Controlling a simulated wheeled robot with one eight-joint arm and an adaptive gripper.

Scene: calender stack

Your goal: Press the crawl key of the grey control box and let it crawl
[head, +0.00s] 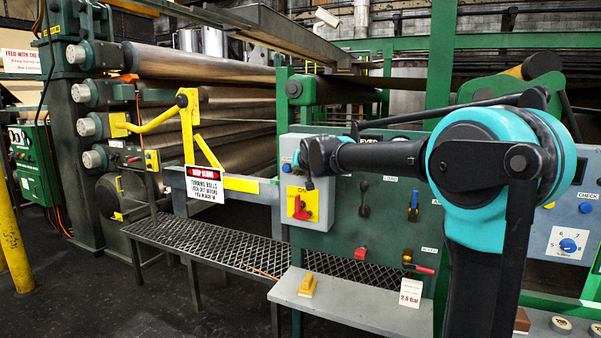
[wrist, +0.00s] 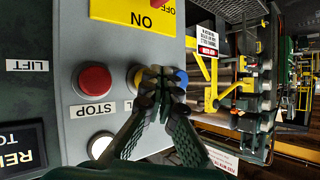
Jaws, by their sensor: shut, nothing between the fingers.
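The grey control box (head: 288,230) stands left of my arm in the head view, and its face (wrist: 60,100) fills the left of the wrist view. It bears a red STOP key (wrist: 95,82), a white key (wrist: 101,145) and a blue key (wrist: 181,77), partly covered by my fingers. A label beside my fingers shows only its last letter, L. My gripper (wrist: 160,84) is shut and empty, with its tips in front of the key by this label. I cannot tell whether they touch it. In the head view my gripper (head: 309,178) is at the box's upper part.
A red switch on a yellow plate (head: 301,205) sits low on the box. A green valve panel (head: 372,222) is to its right. Large rolls (head: 230,125) and a yellow bar (head: 188,120) stand at the left. A grey shelf (head: 350,304) juts out below.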

